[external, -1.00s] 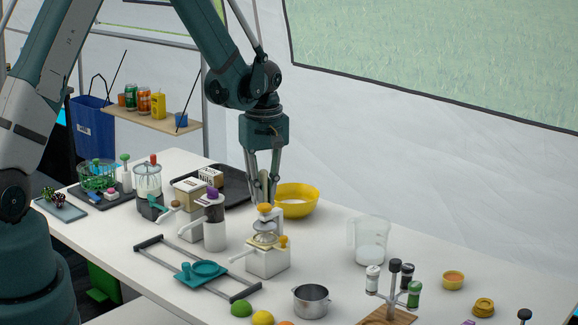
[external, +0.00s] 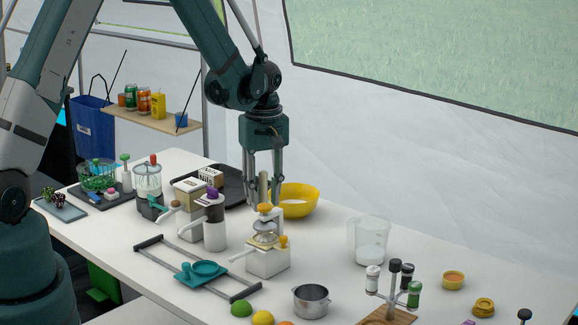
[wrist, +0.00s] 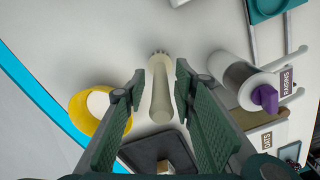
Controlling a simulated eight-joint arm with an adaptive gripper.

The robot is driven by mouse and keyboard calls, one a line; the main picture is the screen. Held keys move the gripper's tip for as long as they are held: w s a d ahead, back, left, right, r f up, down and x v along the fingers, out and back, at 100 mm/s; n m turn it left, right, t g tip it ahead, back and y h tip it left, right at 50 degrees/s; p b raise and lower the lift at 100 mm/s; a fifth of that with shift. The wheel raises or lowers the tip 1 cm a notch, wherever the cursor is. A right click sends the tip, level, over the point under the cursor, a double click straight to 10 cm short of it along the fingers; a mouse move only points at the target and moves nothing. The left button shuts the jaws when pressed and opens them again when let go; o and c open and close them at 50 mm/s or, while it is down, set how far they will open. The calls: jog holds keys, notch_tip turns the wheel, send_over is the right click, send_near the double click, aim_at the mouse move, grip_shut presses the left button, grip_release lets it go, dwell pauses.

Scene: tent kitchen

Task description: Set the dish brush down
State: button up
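The dish brush (external: 263,186) has a pale, rod-like handle that looks roughly upright in the external view, behind the white press. In the wrist view the brush (wrist: 161,95) lies between my two fingers, with a bristly end at the top. My gripper (external: 265,197) points down around the handle with its fingers parted. In the wrist view my gripper (wrist: 158,82) is open, with gaps visible on both sides of the brush. The press hides the brush's lower end in the external view, so I cannot see how it meets the table.
A yellow bowl (external: 301,207) stands close behind right of my gripper. The white press (external: 268,262) is just in front. A dark tray (external: 236,196) and a grinder with a purple knob (external: 214,230) are to the left.

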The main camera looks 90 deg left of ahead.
jog(key=shift+r, duration=6.1)
jog(key=shift+w+d+r, duration=0.25)
jog(key=shift+d, duration=0.15)
jog(key=w+d+r+m+t, duration=0.1)
jog(key=d+r+m, duration=0.3)
jog(key=d, duration=0.5)
jog(key=w+d+r+m+t+y, duration=0.1)
jog(key=d+r+m, duration=0.1)
jog(key=d+r, duration=0.5)
jog(key=w+d+r+m+t, duration=0.1)
jog(key=d+r+m, duration=0.25)
jog(key=d, duration=0.65)
jog(key=s+d+r+m+t, duration=0.1)
jog(key=s+d+m, duration=0.3)
jog(key=d, duration=0.5)
jog(key=s+d+r+m+t, duration=0.2)
jog(key=s+d+m, duration=0.2)
jog(key=d, duration=0.5)
jog(key=s+d+r+m+t+h, duration=0.1)
jog(key=s+d+m, duration=0.3)
jog(key=d, duration=0.5)
jog(key=shift+s+d+r, duration=0.25)
jog(key=shift+s+d, duration=0.1)
jog(key=shift+s, duration=0.05)
